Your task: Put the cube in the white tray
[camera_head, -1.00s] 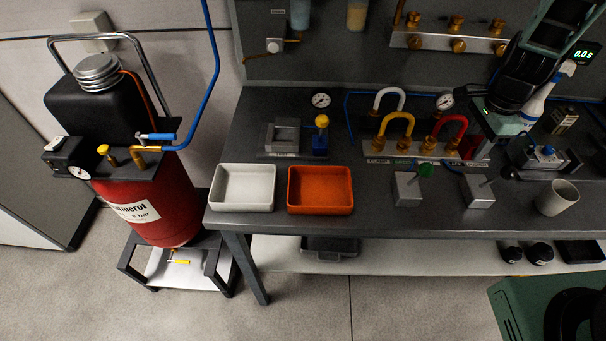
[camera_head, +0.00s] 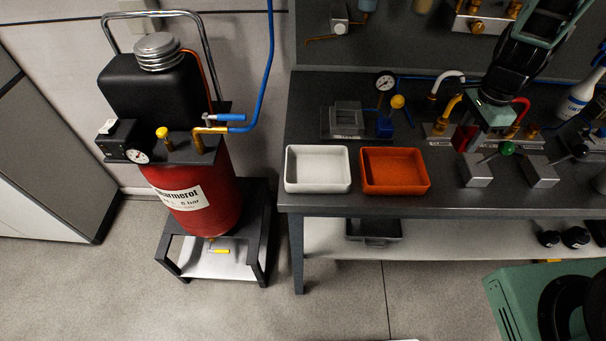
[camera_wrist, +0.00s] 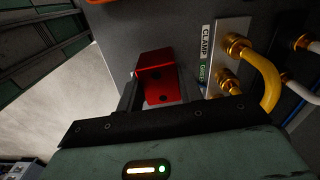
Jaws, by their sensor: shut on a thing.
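The white tray (camera_head: 318,187) stands empty on the bench near its front left corner. My gripper (camera_head: 466,141) is right of the trays, in front of the hose fittings. It is shut on a red block (camera_head: 462,136), which I take to be the cube. The height of the block above the bench is hard to tell.
An orange tray (camera_head: 394,188) stands just right of the white one. Behind them are a grey block fixture (camera_head: 346,120) and a blue valve with a yellow knob (camera_head: 397,102). Clamp blocks (camera_head: 474,172) stand at right. A red tank (camera_head: 205,215) is left of the bench.

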